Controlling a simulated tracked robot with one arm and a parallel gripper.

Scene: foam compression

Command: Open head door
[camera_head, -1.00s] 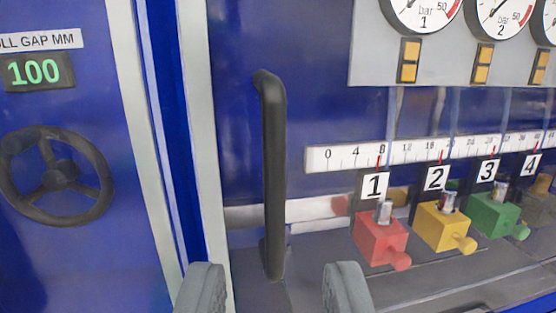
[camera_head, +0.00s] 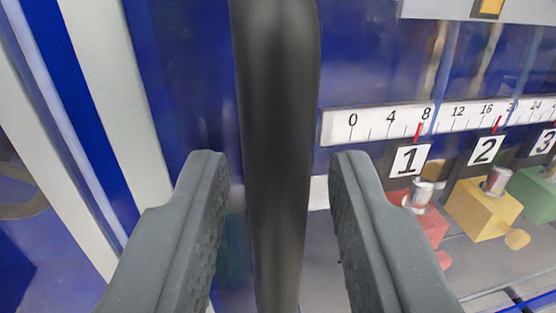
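The door (camera_head: 185,60) is a blue panel with a clear window part. A black vertical bar handle (camera_head: 277,130) stands in the middle of the view, close to the camera. My gripper (camera_head: 278,172) is open, with one grey finger on each side of the handle. A gap shows between each finger and the bar, so neither finger appears to touch it. The lower end of the handle runs out of the picture.
Behind the handle at the right are a number scale (camera_head: 460,116) and red (camera_head: 424,222), yellow (camera_head: 482,208) and green (camera_head: 535,195) blocks with number labels. A pale vertical frame strip (camera_head: 118,85) runs down the left. A dark wheel shows partly at the left edge.

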